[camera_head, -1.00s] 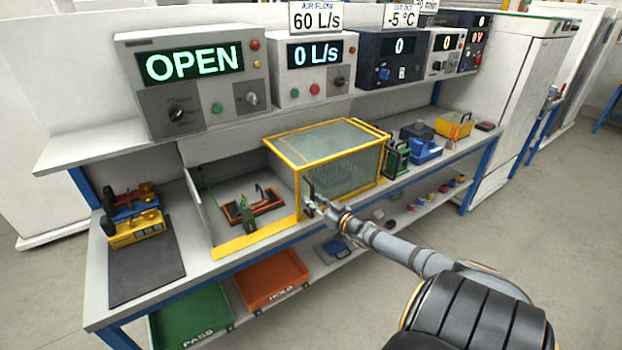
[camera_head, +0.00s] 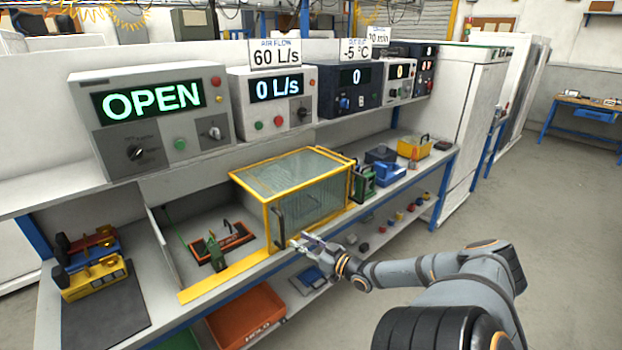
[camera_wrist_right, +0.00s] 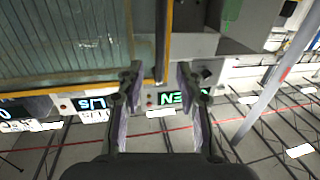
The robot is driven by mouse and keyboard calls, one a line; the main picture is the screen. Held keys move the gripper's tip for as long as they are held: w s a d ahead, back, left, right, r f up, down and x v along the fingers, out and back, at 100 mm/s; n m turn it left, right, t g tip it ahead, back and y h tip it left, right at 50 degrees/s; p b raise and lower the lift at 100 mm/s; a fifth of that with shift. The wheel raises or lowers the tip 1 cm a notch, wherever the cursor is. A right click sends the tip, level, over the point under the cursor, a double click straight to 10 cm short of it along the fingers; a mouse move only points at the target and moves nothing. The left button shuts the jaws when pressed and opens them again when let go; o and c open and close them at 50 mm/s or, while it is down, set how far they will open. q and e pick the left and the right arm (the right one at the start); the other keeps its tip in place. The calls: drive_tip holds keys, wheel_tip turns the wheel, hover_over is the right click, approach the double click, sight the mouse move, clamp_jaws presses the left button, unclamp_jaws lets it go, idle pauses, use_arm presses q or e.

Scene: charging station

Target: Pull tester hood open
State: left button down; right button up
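The tester hood (camera_head: 310,192) is a glass box with a yellow frame, standing on the right part of the bench tester. A dark upright handle (camera_head: 280,226) is on its front left corner; it also shows in the right wrist view (camera_wrist_right: 160,45). Left of the hood, the tester bay is uncovered and holds an orange frame with a green part (camera_head: 213,252). My right gripper (camera_head: 296,241) is at the handle. In the right wrist view its two fingers (camera_wrist_right: 159,80) are apart, with the handle's end appearing between the tips; contact cannot be told. My left gripper is not in view.
A shelf above carries a display box reading OPEN (camera_head: 150,103) and an air flow box at 0 L/s (camera_head: 278,88). Yellow and blue tools (camera_head: 95,278) lie on a dark mat at left. A green device (camera_head: 363,182) stands right of the hood. Floor at right is clear.

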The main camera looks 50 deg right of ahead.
drive_tip(key=shift+s, duration=1.65)
